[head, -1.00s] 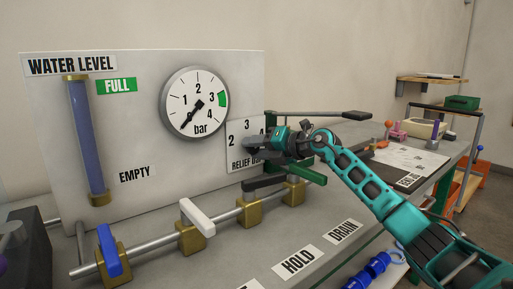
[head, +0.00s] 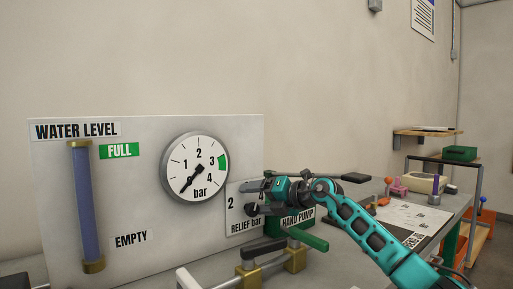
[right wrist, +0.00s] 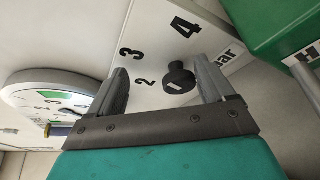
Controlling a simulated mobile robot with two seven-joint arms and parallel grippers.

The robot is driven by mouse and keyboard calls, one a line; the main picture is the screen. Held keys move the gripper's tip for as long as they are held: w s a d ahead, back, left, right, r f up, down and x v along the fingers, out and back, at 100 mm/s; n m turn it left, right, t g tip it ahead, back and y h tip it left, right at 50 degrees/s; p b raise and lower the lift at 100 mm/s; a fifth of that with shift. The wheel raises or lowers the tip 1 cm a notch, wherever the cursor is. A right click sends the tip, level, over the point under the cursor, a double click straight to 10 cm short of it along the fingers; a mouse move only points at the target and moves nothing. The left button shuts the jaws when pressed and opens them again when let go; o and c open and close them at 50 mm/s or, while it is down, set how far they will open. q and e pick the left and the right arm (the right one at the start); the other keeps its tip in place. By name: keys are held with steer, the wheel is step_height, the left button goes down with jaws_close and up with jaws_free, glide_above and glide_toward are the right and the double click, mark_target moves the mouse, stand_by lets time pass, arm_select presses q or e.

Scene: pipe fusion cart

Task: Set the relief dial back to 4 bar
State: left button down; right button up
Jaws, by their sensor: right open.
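The relief dial is a black knob (head: 251,209) on the white panel marked 2, 3, 4 and RELIEF bar. In the right wrist view the knob (right wrist: 179,78) bears a white mark; I cannot tell for sure which number it points to. My right gripper (head: 257,199) is at the dial in the head view. In the wrist view its fingers (right wrist: 160,85) are open, one on each side of the knob, with a gap on both sides and nothing held. The 2, 3 and 4 are readable there. My left gripper is not in view.
The pressure gauge (head: 195,166) is left of the dial, its needle at the low end. A green box marked HAND PUMP (head: 298,219) stands close to the right. The water level tube (head: 86,205) is far left.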

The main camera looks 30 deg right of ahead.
steer(key=r+p, duration=0.1)
steer(key=r, duration=0.4)
steer(key=r+p, duration=0.1)
steer(key=r, duration=0.5)
steer(key=r+p, duration=0.1)
steer(key=r, duration=0.4)
steer(key=shift+a+r, duration=0.15)
steer(key=shift+a, duration=0.2)
steer(key=shift+r+p, duration=0.3)
steer(key=shift+r, duration=0.05)
